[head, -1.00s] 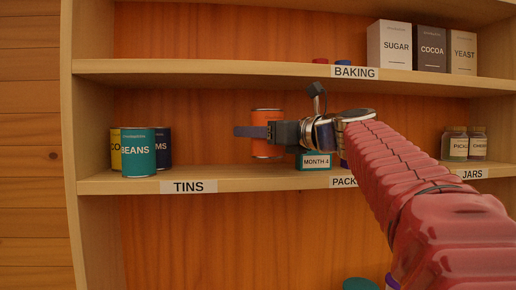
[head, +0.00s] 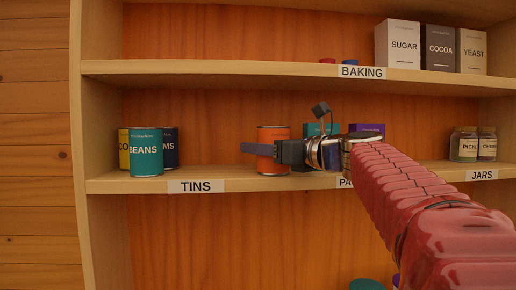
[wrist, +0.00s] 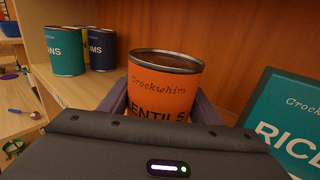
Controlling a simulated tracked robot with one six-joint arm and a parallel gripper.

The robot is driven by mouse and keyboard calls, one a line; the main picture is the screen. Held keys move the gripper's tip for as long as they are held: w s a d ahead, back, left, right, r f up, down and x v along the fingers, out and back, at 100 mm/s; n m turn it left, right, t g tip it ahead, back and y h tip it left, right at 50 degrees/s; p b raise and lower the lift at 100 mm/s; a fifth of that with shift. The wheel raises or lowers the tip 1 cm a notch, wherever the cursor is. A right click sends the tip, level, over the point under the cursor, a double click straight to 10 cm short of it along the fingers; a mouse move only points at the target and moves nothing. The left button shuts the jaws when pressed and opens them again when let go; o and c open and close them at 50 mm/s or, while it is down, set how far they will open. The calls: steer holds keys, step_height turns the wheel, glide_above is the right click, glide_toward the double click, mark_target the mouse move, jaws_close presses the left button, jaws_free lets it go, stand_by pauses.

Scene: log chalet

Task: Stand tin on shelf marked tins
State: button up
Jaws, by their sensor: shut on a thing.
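My gripper (head: 258,149) is shut on the orange lentils tin (head: 273,134), with its fingers on either side of it. The tin is upright at the middle shelf, right of the TINS label (head: 196,186). Its base is close to the shelf board; I cannot tell whether it touches. In the wrist view the orange tin (wrist: 164,75) sits between the fingers, its lower part hidden by my gripper. The teal beans tin (head: 146,152), a yellow tin (head: 124,149) and a navy tin (head: 170,147) stand at the left of this shelf.
A teal rice box (wrist: 290,125) stands close right of my gripper, with a purple box (head: 368,128) beyond it. The upper shelf (head: 230,70) runs above. Jars (head: 464,145) stand at the far right. Bare board lies between the navy and orange tins.

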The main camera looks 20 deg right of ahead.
steer(key=o, duration=1.4)
steer(key=v, duration=1.2)
steer(key=shift+s, duration=0.2)
